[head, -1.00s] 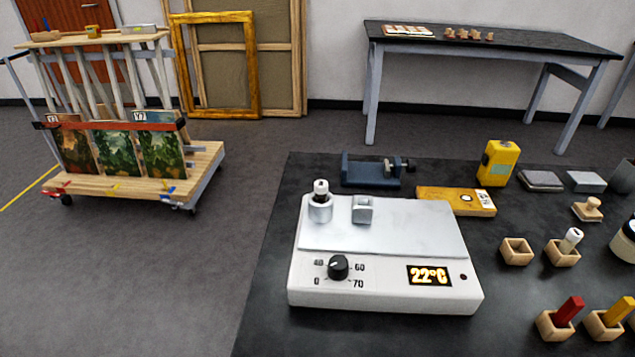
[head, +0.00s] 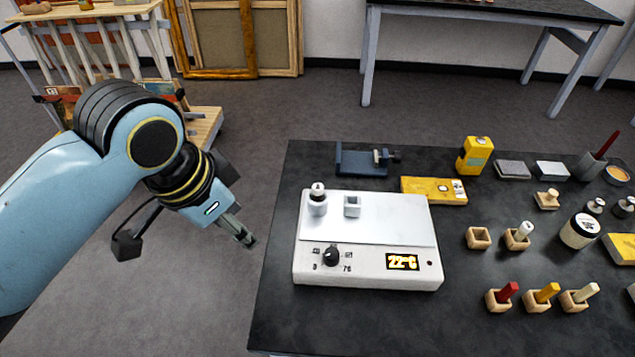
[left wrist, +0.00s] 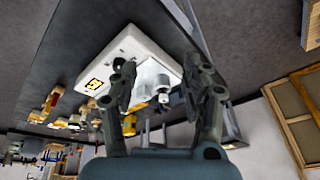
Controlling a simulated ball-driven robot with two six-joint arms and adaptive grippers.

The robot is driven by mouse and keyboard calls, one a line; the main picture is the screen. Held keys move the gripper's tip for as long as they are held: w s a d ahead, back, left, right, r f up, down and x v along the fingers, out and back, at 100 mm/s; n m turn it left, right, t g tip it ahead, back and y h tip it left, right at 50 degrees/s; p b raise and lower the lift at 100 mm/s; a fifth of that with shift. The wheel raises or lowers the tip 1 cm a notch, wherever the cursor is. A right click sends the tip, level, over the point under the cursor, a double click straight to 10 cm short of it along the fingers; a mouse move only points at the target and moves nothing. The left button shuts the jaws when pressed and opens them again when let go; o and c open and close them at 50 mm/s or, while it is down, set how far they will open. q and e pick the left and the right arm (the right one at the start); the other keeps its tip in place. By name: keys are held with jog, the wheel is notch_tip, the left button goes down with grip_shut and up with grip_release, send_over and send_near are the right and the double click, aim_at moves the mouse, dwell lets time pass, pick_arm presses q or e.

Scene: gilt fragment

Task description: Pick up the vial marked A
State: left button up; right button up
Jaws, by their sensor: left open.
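A small dark vial with a white cap (head: 317,190) stands upright in a round metal holder (head: 317,207) at the back left of the white hotplate (head: 370,265). A second white-capped vial (head: 524,229) leans in a small wooden block (head: 517,241) to the right. I cannot read a letter on either. My left gripper (head: 246,238) is open and empty, in the air left of the hotplate, beyond the table's left edge. In the left wrist view the hotplate (left wrist: 118,52) shows tilted, with a white-capped vial (left wrist: 163,98) seen between the open fingers (left wrist: 157,88). My right gripper is out of view.
A blue clamp (head: 360,161), yellow bar (head: 434,190) and yellow device (head: 475,155) lie behind. Colored sticks stand in wooden blocks (head: 537,302) at right. The black table (head: 460,325) is clear in front.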

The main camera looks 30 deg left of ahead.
pick_arm(q)
jog(key=w+r+m+h, duration=0.3)
jog(key=w+m, duration=0.4)
jog(key=w, duration=0.8)
send_over(318, 186)
jog(key=s+a, duration=0.1)
jog(key=shift+g, duration=0.3)
notch_tip(318, 186, down, 4)
jog(key=shift+a+f+p, duration=0.1)
jog(key=shift+f+p, duration=0.1)
jog(key=shift+p, duration=0.2)
jog(key=x, duration=0.1)
jog(key=p+x, duration=0.1)
jog(key=x, duration=0.3)
jog(key=shift+s+a+f+p, duration=0.15)
jog(key=shift+s+a+p, duration=0.15)
jog(key=shift+s, duration=0.1)
jog(key=shift+w+d+f, duration=0.1)
jog(key=shift+w+f, duration=0.05)
jog(key=shift+f, duration=0.15)
grip_shut()
jog(key=shift+r, duration=0.15)
